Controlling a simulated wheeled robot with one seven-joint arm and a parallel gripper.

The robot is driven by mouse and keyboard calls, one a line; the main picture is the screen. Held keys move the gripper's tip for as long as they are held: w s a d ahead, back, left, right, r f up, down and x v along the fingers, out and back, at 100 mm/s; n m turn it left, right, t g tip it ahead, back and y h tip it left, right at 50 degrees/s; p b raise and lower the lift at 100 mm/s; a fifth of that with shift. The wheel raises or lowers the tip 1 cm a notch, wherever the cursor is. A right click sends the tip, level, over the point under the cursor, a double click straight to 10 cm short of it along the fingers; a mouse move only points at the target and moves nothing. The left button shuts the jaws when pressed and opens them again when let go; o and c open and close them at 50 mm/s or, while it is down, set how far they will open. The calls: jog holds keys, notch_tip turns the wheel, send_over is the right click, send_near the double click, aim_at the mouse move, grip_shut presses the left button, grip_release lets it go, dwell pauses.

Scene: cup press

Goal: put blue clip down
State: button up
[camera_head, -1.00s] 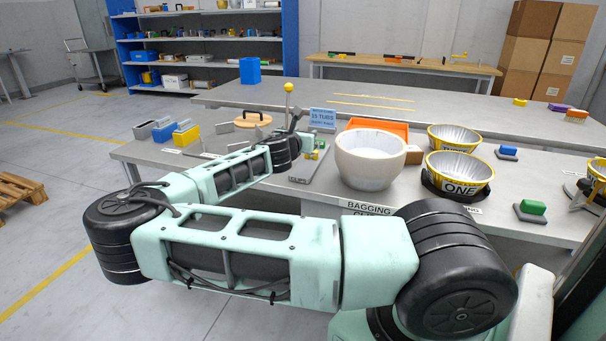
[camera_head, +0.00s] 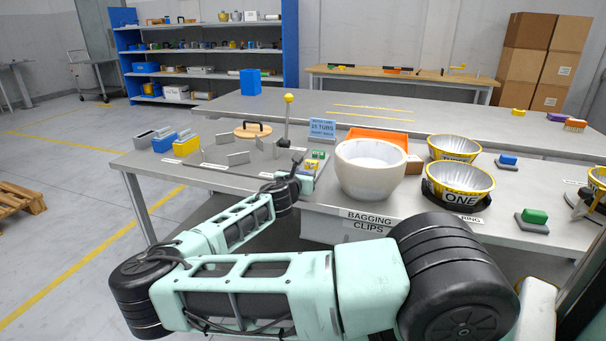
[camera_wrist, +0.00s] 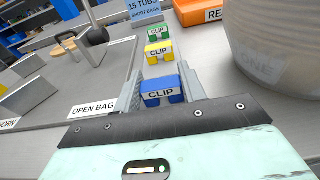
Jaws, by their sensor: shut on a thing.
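The blue clip (camera_wrist: 162,90) sits between the two fingers of my gripper (camera_wrist: 161,88) in the wrist view. The gripper is shut on it, and its label faces the camera. Whether the clip touches the surface below, I cannot tell. A yellow clip (camera_wrist: 159,52) and a green clip (camera_wrist: 187,12) stand in line beyond it, apart from the fingers. In the head view my gripper (camera_head: 305,178) is near the front edge of the table, with the yellow clip (camera_head: 311,164) and green clip (camera_head: 318,154) just behind it; the blue clip cannot be made out there.
A large pale tub (camera_head: 370,170) stands close to the right of the gripper. An orange bin (camera_head: 390,135) and a blue sign (camera_head: 322,128) are behind. Upright metal plates (camera_head: 238,158) and a post with a yellow ball (camera_head: 288,98) stand to the left.

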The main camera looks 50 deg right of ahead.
jog(key=o, duration=0.9)
jog(key=shift+f, duration=0.1)
jog(key=shift+o, duration=0.2)
jog(key=shift+a+f+b, duration=0.1)
jog(key=shift+f+b, duration=0.05)
jog(key=shift+b, duration=0.35)
